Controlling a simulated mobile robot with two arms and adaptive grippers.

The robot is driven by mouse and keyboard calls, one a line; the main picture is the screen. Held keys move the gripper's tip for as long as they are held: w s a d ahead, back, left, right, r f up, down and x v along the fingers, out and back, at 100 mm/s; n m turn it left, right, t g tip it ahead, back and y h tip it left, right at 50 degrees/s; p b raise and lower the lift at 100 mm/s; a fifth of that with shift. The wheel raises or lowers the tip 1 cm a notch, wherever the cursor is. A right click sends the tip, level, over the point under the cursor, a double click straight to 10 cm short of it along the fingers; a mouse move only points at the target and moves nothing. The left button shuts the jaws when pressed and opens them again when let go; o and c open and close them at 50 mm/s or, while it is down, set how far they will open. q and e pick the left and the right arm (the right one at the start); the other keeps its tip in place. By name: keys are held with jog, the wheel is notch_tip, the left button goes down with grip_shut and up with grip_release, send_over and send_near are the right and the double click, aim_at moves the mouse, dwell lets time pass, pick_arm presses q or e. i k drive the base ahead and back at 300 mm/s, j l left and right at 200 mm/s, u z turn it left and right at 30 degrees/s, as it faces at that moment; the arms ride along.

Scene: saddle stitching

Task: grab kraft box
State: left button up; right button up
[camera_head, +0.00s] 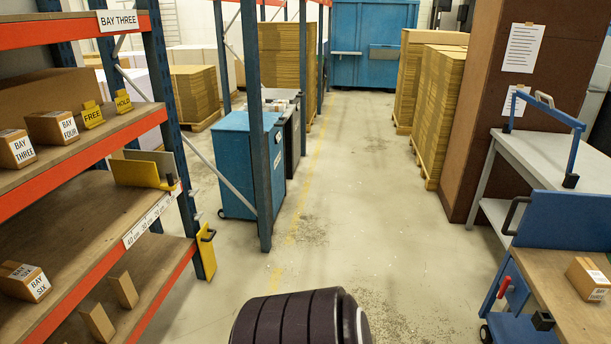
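Several small kraft boxes show. One kraft box (588,279) with a white label sits on the wooden top of the blue cart at the lower right; its label is too small to read surely. On the left rack's upper shelf stand a box labelled BAY THREE (17,150) and another labelled box (52,127) beside it. A further labelled box (24,281) lies on the lower shelf. A dark ribbed rounded part at the bottom middle seems to be part of my own arm. Neither gripper is in view.
The blue cart (560,217) and a white bench (541,160) stand on the right. The orange-edged rack (95,143) fills the left, with a yellow flap (207,251) jutting out. A blue cabinet (246,165) stands behind it. The aisle floor (370,185) between is clear.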

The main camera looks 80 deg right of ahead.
aim_at(593, 285)
jog(key=z, duration=1.75)
